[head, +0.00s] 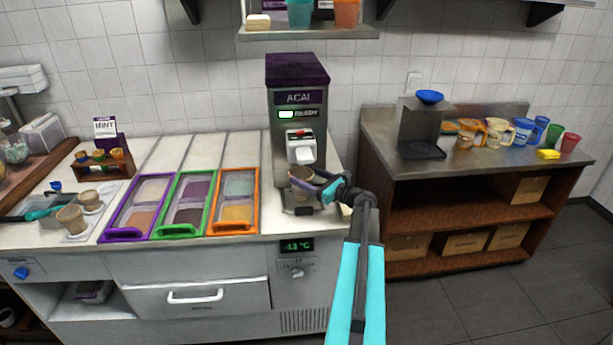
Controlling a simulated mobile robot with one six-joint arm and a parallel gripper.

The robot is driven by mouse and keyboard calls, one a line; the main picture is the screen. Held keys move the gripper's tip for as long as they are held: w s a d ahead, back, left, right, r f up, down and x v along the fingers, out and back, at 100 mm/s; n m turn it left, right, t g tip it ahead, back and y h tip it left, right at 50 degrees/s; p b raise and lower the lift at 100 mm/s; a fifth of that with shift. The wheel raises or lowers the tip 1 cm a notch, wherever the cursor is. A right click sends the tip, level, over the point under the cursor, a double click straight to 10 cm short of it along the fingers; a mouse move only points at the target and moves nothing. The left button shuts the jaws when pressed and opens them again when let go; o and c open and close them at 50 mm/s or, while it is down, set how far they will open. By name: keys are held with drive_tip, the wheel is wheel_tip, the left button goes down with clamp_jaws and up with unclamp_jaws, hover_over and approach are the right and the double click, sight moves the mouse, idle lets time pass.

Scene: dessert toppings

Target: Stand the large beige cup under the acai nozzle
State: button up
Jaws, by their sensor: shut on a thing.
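The acai machine (297,125) stands at the back of the counter, with its white nozzle block (301,150) on the front. My gripper (306,184) reaches in from the right, just below the nozzle. It is shut on a beige cup (301,173), which looks upright with its open rim showing. The cup is in front of or under the nozzle, above the machine's base (298,209). The fingers hide part of the cup, and I cannot tell whether its bottom touches the base or whether it is centred.
Left of the machine lie topping bins with purple, green (184,203) and orange frames. Smaller beige cups (72,219) stand at the far left. A shelf (310,33) hangs above the machine. A side table with coloured cups (523,130) stands at the right.

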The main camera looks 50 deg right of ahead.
drive_tip(key=shift+f, duration=0.15)
drive_tip(key=o, duration=1.3)
drive_tip(key=shift+r, duration=0.2)
drive_tip(key=shift+s+f, duration=0.1)
drive_tip(key=shift+s, duration=0.25)
drive_tip(key=s+d+b, duration=0.1)
drive_tip(key=s+b, duration=0.2)
drive_tip(key=s, duration=0.8)
drive_tip(key=shift+s, duration=0.15)
